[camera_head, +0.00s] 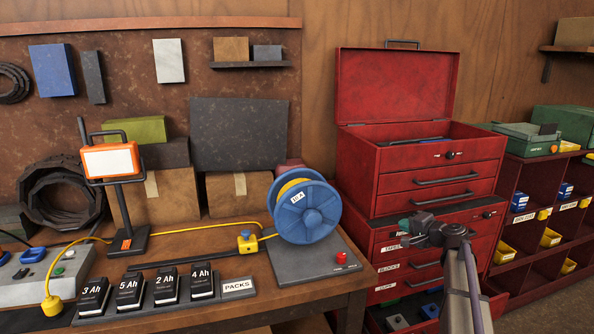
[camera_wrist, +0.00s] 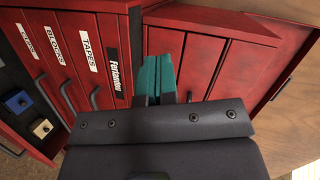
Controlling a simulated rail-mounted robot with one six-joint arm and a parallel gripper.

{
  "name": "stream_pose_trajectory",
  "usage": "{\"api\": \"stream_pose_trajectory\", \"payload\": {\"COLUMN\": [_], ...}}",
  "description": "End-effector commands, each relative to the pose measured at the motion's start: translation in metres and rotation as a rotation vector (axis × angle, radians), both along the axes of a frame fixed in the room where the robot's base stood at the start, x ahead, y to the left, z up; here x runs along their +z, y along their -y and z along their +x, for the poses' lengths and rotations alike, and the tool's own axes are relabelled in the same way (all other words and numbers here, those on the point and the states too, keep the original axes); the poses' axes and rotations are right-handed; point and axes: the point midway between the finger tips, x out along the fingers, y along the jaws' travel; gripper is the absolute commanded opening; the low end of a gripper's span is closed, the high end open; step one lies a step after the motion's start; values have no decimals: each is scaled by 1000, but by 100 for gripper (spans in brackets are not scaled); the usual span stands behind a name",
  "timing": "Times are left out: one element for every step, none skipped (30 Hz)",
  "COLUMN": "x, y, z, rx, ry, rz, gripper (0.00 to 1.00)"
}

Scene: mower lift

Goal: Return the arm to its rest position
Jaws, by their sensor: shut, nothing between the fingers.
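My arm (camera_head: 455,255) rises in front of the red tool chest in the head view. My gripper (camera_head: 404,226) points left, in front of the chest's lower cabinet and close to its TAPES label. In the wrist view my gripper (camera_wrist: 158,76) shows its teal fingers together with nothing between them. The wrist view also shows the red drawer fronts, turned sideways, beyond the fingers. I cannot tell the exact gap between the fingers and the chest.
The red tool chest (camera_head: 428,181) has its lid up. Its bottom drawer (camera_head: 372,318) is open, holding blocks, including a blue one (camera_wrist: 18,101) and a yellow one (camera_wrist: 40,128). A workbench with a blue cable reel (camera_head: 308,212) stands left; a red shelf rack (camera_head: 522,173) stands right.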

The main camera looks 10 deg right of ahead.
Motion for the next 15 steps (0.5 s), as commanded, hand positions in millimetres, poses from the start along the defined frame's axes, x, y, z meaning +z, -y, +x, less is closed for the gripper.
{"api": "stream_pose_trajectory", "payload": {"x": [-16,-28,-44,-55,-65,-76,-83,-89,-93,-94,-94,-92,-89,-87,-85], "y": [-35,-55,-82,-100,-118,-139,-154,-167,-181,-191,-199,-210,-219,-228,-242], "z": [-33,-52,-79,-101,-124,-157,-183,-209,-243,-267,-289,-313,-327,-335,-338], "rx": [90,152,236,297,357,434,489,541,603,641,676,712,736,755,781], "ry": [-84,-148,-237,-306,-376,-473,-545,-617,-707,-767,-818,-867,-886,-885,-868], "rz": [-95,-163,-253,-321,-391,-483,-554,-626,-720,-789,-855,-934,-985,-1023,-1040], "gripper": [0,0,0,0,0,0,0,0,0,0,0,0,0,0,0]}}
